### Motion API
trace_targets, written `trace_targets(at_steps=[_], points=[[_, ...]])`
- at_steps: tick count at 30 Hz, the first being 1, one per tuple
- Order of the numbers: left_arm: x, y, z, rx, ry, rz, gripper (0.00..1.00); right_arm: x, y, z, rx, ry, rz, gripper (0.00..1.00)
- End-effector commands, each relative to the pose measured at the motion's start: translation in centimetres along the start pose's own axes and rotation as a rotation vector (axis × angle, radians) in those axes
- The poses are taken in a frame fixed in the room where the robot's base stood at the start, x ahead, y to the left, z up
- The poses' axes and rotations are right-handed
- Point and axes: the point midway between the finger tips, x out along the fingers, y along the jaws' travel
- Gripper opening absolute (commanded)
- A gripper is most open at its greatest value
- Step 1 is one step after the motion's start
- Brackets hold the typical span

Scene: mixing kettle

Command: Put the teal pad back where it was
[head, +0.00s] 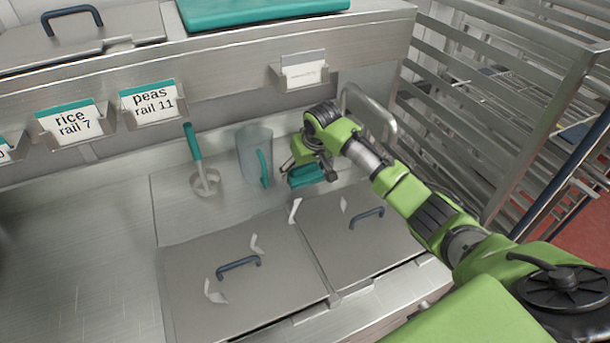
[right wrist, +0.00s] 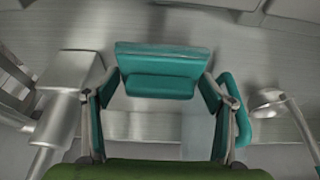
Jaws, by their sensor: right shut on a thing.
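The teal pad (head: 307,177) is a small block at the back of the steel counter, right of the clear jug. My right gripper (head: 312,166) is over it, shut on it, and partly hides it in the head view. In the right wrist view the pad (right wrist: 160,62) shows a wide flat part and a thicker lower block between the two fingers of the right gripper (right wrist: 160,88). I cannot tell whether the pad touches the counter. My left gripper is not in view.
The clear jug (head: 252,150) with a teal handle stands close left of the pad. A bent metal pipe (head: 375,115) is at the right. Two lidded wells (head: 235,292) lie in front; the counter's left side is clear.

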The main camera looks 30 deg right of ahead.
Motion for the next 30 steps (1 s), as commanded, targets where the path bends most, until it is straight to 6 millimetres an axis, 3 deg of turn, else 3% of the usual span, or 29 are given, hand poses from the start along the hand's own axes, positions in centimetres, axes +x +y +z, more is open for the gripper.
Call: trace_targets(at_steps=[12,23,24,25,26,30], points=[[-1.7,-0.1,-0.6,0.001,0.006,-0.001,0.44,3.7,0.5,1.0,0.000,-0.001,0.001,0.56],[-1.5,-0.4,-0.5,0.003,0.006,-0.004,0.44,4.2,0.5,1.1,0.000,0.000,0.000,0.56],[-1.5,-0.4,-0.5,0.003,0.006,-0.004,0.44,4.2,0.5,1.1,0.000,0.001,0.000,0.81],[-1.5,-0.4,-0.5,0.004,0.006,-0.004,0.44,4.2,0.5,1.1,0.000,0.001,0.000,0.89],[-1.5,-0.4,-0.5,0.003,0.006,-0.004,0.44,4.2,0.5,1.1,0.000,0.001,0.000,0.93],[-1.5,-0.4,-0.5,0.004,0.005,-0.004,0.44,4.2,0.5,1.1,0.000,0.000,0.000,0.93]])
